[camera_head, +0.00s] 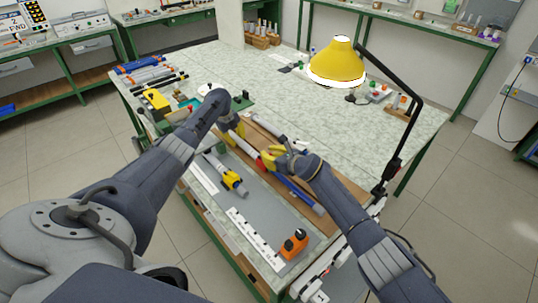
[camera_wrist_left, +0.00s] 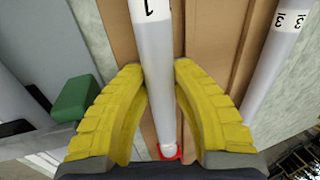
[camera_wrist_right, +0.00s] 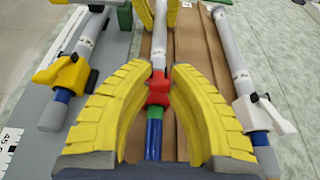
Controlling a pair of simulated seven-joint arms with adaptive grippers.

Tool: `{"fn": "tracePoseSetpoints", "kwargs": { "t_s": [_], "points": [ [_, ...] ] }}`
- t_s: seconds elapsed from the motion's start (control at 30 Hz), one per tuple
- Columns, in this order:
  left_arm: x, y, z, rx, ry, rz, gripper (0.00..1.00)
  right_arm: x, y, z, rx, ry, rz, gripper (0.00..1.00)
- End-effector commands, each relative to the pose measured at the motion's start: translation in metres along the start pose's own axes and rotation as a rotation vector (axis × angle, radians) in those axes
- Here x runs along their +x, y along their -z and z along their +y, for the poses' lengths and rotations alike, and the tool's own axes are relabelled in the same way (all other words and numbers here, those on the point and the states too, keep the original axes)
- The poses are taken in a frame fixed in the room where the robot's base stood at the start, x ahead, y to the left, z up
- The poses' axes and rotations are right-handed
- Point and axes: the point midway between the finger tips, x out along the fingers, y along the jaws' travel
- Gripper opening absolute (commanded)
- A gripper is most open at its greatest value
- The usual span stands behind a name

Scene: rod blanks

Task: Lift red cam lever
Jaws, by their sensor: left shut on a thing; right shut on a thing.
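The red cam lever (camera_wrist_right: 158,88) sits on a rod, between its grey tube and its blue-green lower end (camera_wrist_right: 153,135). My right gripper (camera_head: 268,160) is shut on the red lever, its yellow fingers at either side of it in the right wrist view. My left gripper (camera_head: 238,132) is shut on the grey tube (camera_wrist_left: 155,60), marked 1, farther up the same rod. A bit of the red part (camera_wrist_left: 170,153) shows between the left fingers. The rod lies along a brown wooden board (camera_wrist_right: 188,60). The fingers hide part of the lever.
A rod with a yellow lever (camera_wrist_right: 66,75) lies to the left, and one with a white lever (camera_wrist_right: 265,115) to the right. A yellow lamp (camera_head: 338,62) overhangs the right side.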

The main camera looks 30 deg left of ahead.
Motion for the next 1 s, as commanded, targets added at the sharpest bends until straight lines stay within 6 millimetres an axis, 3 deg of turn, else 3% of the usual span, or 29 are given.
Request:
{"fn": "tracePoseSetpoints", "kwargs": {
  "t_s": [0.67,0.7,0.9,1.0],
  "points": [
    [0.0009,0.0021,-0.0012,0.002,0.001,0.003,0.00,0.0007,-0.0027,0.0015,-0.001,-0.002,-0.003,0.00],
    [0.0009,0.0021,-0.0012,0.002,0.001,0.003,0.00,0.0007,-0.0027,0.0015,-0.001,-0.002,-0.003,0.22],
    [0.0004,0.0013,-0.0009,0.001,0.001,0.002,0.00,0.0005,-0.0017,0.0010,-0.001,-0.001,-0.002,0.44],
    [0.0003,0.0010,-0.0008,0.000,0.001,0.002,0.00,0.0004,-0.0013,0.0008,0.000,-0.001,-0.002,0.44]
  ]
}}
